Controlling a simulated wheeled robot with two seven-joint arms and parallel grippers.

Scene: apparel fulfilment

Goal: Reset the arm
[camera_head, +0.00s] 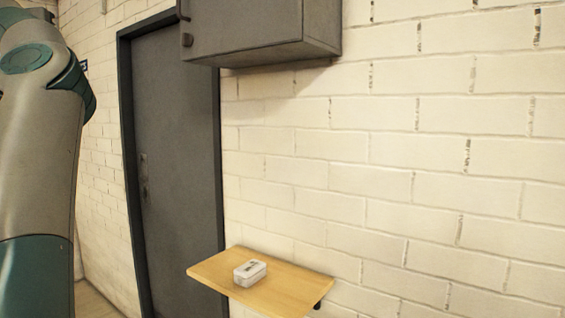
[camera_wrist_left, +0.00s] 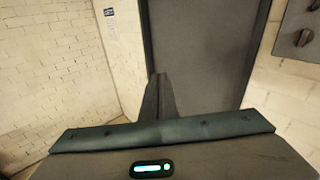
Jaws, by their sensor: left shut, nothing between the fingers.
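My left arm (camera_head: 38,170) rises along the left edge of the head view, and its gripper is outside that view. In the left wrist view my left gripper (camera_wrist_left: 159,80) is shut and empty, with its fingers together in front of the dark door. Nothing touches the fingers. My right arm and gripper are in neither view.
A wooden wall shelf (camera_head: 210,270) holds a small white box (camera_head: 250,272). A grey cabinet (camera_head: 265,30) hangs above on the white brick wall (camera_head: 430,150). A dark grey door (camera_head: 175,160) stands left of the shelf. A knobbed panel (camera_wrist_left: 300,22) shows at the wrist view's right.

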